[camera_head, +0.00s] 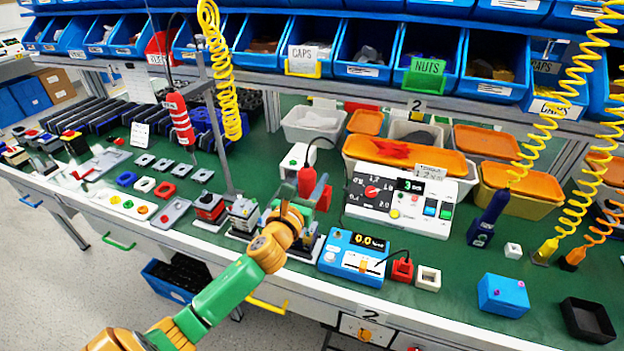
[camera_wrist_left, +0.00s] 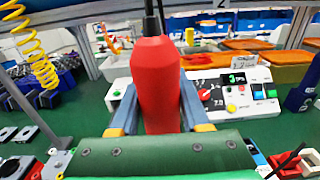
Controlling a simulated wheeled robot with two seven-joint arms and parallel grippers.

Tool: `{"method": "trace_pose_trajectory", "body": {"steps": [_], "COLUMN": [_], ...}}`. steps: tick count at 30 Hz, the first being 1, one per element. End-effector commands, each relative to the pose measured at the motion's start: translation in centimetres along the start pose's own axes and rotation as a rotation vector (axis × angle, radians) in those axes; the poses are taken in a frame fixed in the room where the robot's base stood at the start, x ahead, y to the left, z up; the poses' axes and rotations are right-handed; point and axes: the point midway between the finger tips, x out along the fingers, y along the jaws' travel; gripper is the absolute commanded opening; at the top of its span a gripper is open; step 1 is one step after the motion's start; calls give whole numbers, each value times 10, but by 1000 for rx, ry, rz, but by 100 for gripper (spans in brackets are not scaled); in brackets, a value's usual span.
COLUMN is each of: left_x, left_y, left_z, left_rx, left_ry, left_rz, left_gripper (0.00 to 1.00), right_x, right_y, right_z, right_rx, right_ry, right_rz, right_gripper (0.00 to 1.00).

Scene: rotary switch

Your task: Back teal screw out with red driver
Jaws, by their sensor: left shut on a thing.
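My left gripper (camera_head: 303,208) reaches over the bench from the lower left in the head view. It is shut on the red driver (camera_head: 307,183), which stands roughly upright with a dark cord running up from its top. In the left wrist view the red driver (camera_wrist_left: 160,85) fills the space between the two fingers of my left gripper (camera_wrist_left: 158,108). The driver's tip is hidden behind the gripper. I cannot make out the teal screw in either view; the arm covers part of the bench below the driver. My right gripper is not in view.
A white control box (camera_head: 400,203) with a display stands right of the driver. A blue meter (camera_head: 350,258) sits at the front edge. Another red tool (camera_head: 180,120) hangs left. Small blocks (camera_head: 210,208) stand left of the gripper. Yellow coiled hoses (camera_head: 222,70) hang down.

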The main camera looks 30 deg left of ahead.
Motion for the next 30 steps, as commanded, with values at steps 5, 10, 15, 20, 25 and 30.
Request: {"method": "trace_pose_trajectory", "body": {"steps": [5,10,15,20,25,30], "left_x": [0,0,0,0,0,0], "left_y": [0,0,0,0,0,0], "left_z": [-4,-5,-5,-6,-6,-6], "left_rx": [0,0,0,0,0,0], "left_ry": [-2,-2,-1,0,1,2], "left_rz": [0,0,0,0,0,0], "left_gripper": [0,0,0,0,0,0], "right_x": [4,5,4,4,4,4], "right_y": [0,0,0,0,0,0], "right_z": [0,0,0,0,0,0], "right_rx": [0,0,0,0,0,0], "right_ry": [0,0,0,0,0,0], "right_rz": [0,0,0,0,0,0], "right_gripper": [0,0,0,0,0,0]}}
